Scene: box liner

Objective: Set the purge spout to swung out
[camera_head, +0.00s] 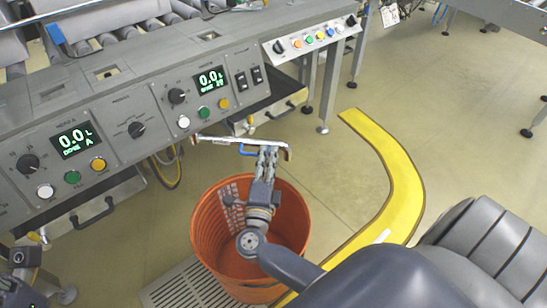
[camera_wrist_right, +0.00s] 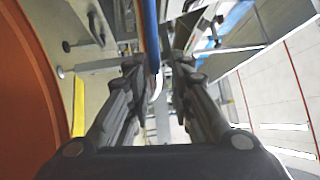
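A pale bar (camera_head: 215,140) with a reddish right end juts out below the right-hand dosing panel, and a blue handle-like piece (camera_head: 247,152) hangs under it. I cannot tell for sure whether this is the purge spout. My right gripper (camera_head: 267,152) is at the bar, above the orange bin. In the right wrist view, its fingers (camera_wrist_right: 158,70) are apart, with a blue rod (camera_wrist_right: 152,35) in line with the gap between them; contact is not clear. Part of my left gripper (camera_head: 22,262) shows at the lower left edge, its fingers unclear.
An orange bin (camera_head: 207,225) stands under my right gripper, beside a floor grate (camera_head: 180,290). The control panel (camera_head: 125,125) with knobs and buttons overhangs the left side. A yellow curved floor strip (camera_head: 400,180) lies at right, with open floor beyond.

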